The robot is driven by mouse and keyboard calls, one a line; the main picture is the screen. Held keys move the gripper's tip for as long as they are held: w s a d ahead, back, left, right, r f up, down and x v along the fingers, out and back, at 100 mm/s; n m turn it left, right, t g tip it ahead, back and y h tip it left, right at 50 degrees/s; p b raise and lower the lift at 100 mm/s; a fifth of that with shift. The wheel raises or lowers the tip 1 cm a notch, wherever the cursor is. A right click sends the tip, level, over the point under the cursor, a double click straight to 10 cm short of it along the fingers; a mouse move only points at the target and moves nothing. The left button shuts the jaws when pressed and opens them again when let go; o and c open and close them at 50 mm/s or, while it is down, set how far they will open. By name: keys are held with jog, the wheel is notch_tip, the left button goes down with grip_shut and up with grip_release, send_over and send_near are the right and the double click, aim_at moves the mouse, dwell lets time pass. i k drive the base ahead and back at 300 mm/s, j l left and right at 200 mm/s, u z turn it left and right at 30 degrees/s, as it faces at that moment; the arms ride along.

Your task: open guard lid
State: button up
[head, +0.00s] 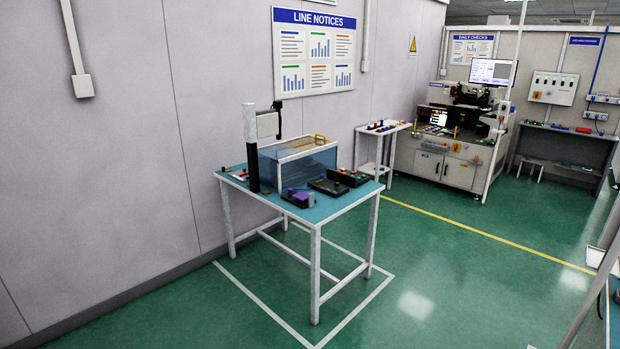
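The guard is a clear blue-tinted box (290,172) on the teal-topped table against the wall. Its lid (298,149) has a pale frame and lies flat across the top, so it looks shut. A yellow handle (320,138) sits on the lid's right end. What is inside the box is too small to make out. My gripper is not in view.
A dark post (251,150) with a panel stands at the left of the table (345,206). Dark trays (329,187) and a purple-topped device (299,197) lie in front of the guard. Green floor before the table is clear. A machine (437,157) stands behind right.

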aim_at(309, 142)
jog(key=i, duration=2.75)
jog(key=i+l+u, duration=0.1)
jog(key=i+u, duration=0.2)
jog(key=i, duration=0.25)
jog(key=i+l+u, duration=0.25)
jog(key=i, duration=0.3)
